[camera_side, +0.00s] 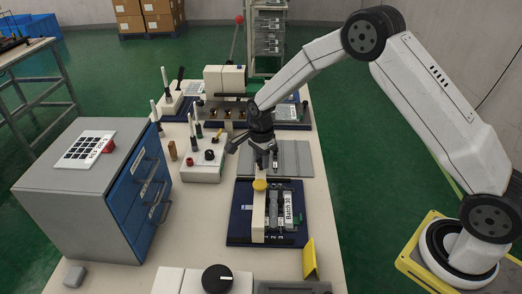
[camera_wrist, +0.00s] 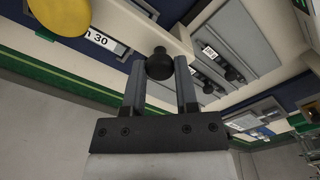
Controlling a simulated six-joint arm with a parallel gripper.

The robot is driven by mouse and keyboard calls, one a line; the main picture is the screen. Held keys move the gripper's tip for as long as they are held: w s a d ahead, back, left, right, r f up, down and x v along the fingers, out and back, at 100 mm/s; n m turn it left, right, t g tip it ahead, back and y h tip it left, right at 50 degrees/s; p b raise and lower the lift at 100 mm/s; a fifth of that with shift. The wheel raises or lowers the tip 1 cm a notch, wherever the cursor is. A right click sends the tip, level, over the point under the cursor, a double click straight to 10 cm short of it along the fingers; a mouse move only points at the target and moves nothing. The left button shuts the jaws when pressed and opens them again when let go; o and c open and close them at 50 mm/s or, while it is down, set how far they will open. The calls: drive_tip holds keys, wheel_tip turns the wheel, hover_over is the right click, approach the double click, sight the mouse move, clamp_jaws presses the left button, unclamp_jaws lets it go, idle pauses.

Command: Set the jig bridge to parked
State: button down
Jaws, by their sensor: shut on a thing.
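The jig bridge (camera_side: 258,221) is a cream bar lying lengthwise over the left part of a dark blue jig plate (camera_side: 234,226). A round yellow knob (camera_side: 260,184) sits on its far part. In the wrist view the cream bar (camera_wrist: 125,24) runs across the top, with the yellow knob (camera_wrist: 72,14) at upper left. My gripper (camera_side: 266,164) is at the bridge's far end. In the wrist view its two fingers (camera_wrist: 159,72) are closed around a black round knob (camera_wrist: 159,62) at the bar's end. In the side view this knob is hidden.
A part labelled "Batch 30" (camera_side: 289,208) lies right of the bridge. A grey plate (camera_side: 291,158) lies behind. A switch box (camera_side: 206,161) stands to the left, a yellow bracket (camera_side: 310,260) at front right. A blue drawer cabinet (camera_side: 140,190) stands at the left.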

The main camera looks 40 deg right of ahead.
drive_tip(key=shift+w+a+r, duration=0.1)
drive_tip(key=shift+w+a, duration=1.85)
drive_tip(key=shift+w, duration=0.1)
drive_tip(key=shift+c, duration=1.9)
unclamp_jaws()
drive_tip(key=shift+s, duration=0.1)
drive_tip(key=shift+r, duration=3.85)
drive_tip(key=shift+s, duration=0.1)
